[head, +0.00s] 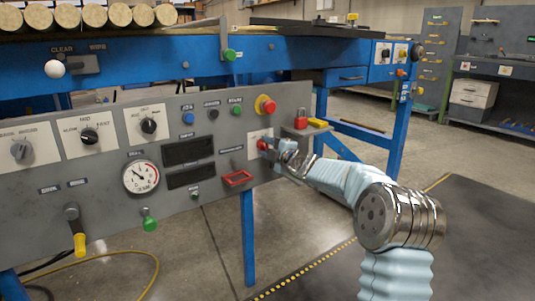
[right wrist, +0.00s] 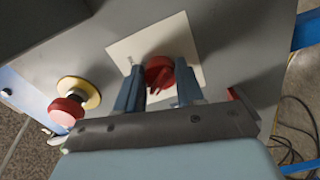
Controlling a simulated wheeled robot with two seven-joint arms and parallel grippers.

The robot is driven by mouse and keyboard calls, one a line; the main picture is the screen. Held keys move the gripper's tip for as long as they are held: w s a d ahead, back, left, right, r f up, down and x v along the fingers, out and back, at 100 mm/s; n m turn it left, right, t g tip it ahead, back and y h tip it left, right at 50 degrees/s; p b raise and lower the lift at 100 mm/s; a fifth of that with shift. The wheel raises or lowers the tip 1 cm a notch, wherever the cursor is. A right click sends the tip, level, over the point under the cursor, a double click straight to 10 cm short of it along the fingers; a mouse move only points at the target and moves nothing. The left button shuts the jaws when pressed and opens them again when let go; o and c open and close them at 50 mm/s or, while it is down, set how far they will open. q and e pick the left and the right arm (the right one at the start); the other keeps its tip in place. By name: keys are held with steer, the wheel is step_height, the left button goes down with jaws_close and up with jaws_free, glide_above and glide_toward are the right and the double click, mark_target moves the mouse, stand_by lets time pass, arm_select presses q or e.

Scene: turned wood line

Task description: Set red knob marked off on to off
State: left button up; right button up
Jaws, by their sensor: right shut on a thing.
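The red knob (head: 262,144) sits on a pale plate (head: 257,135) at the right end of the grey control panel, partly hidden by my gripper in the head view. In the right wrist view the red knob (right wrist: 158,72) shows between the two blue-grey fingers, in front of its cream plate (right wrist: 188,40). My right gripper (right wrist: 157,84) is shut on the knob, one finger on each side. In the head view my right gripper (head: 270,148) reaches the panel from the right. The off and on markings are too small to read. My left gripper is not in view.
A red mushroom button with a yellow ring (head: 265,104) sits just above the knob. A red padlock (head: 300,122) is to its right, a red guard frame (head: 237,178) below left. Black dials and a gauge (head: 141,177) fill the left. The floor at right is clear.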

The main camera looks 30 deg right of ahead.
steer(key=shift+n, duration=0.6)
steer(key=shift+b, duration=0.35)
steer(key=o, duration=1)
steer(key=shift+o, duration=0.2)
steer(key=s+d, duration=0.1)
steer(key=s, duration=1.2)
steer(key=shift+s, duration=0.4)
